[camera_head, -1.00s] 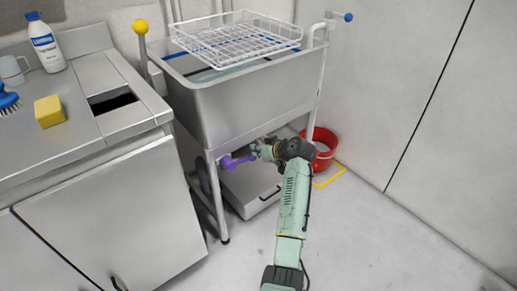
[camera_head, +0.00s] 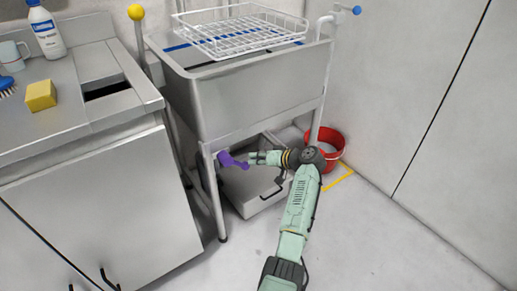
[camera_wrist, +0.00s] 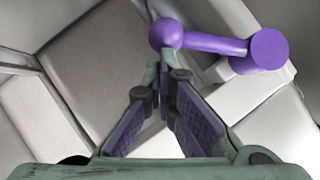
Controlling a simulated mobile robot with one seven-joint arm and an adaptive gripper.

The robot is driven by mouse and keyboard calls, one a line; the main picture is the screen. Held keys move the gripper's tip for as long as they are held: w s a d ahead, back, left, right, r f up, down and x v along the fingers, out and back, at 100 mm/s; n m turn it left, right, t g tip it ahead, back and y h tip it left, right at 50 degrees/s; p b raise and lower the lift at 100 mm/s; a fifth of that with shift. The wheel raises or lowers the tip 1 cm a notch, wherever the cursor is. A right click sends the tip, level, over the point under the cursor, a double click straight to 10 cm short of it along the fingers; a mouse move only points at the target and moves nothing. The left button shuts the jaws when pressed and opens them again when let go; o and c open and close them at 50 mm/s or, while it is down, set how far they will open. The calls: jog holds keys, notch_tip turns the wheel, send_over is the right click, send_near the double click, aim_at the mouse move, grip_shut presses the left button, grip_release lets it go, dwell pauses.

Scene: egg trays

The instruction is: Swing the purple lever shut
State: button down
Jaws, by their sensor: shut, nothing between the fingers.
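The purple lever (camera_head: 232,160) is under the front edge of the sink basin, beside the left front leg. In the wrist view the lever (camera_wrist: 215,43) runs from a round knob at its left end to a thick cylinder at its right end. My gripper (camera_head: 253,157) points left at the lever from its right side. In the wrist view my gripper (camera_wrist: 166,62) has its fingertips together and empty, right by the round knob. I cannot tell whether they touch it.
The steel sink basin (camera_head: 250,105) stands above, with a white wire rack (camera_head: 240,35) on top. A grey box with a black handle (camera_head: 255,190) is below. A red bucket (camera_head: 330,140) stands to the right. A steel counter (camera_head: 50,135) is at left. The front floor is clear.

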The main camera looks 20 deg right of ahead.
jog(key=s+a+f+m+y+b, duration=0.1)
jog(key=a+f+m+y+b, duration=0.4)
jog(key=f, duration=0.1)
jog(key=shift+s+a+f+m+t, duration=0.2)
jog(key=shift+s+m+t, duration=0.1)
jog(key=shift+s+m, duration=0.1)
dwell(0.3)
jog(key=shift+d, duration=0.1)
dwell(0.4)
